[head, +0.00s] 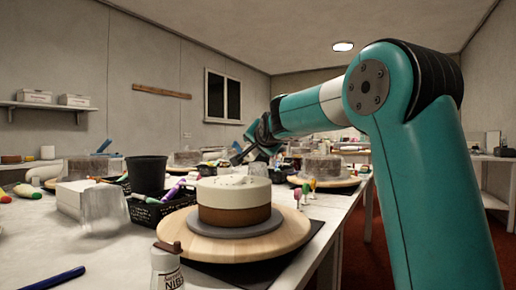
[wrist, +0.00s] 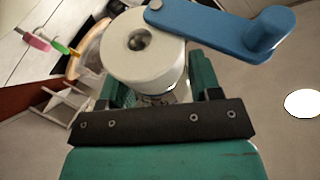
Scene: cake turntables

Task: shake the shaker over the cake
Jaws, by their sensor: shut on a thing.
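The cake (head: 234,203), white over a brown layer with a lumpy white top, sits on a grey board on a round wooden turntable (head: 180,234). My gripper (head: 260,138) is up behind and above the cake in the head view, slightly right of its middle. In the wrist view my gripper (wrist: 152,88) is shut on a white cylindrical shaker (wrist: 143,62) with a metal piece in its end and a blue crank arm (wrist: 225,30). The shaker is tilted; its contents and far end are hidden. In the head view it is too small to make out clearly.
A jar (head: 167,268) with a brown top stands near the front edge. Further turntables stand behind.

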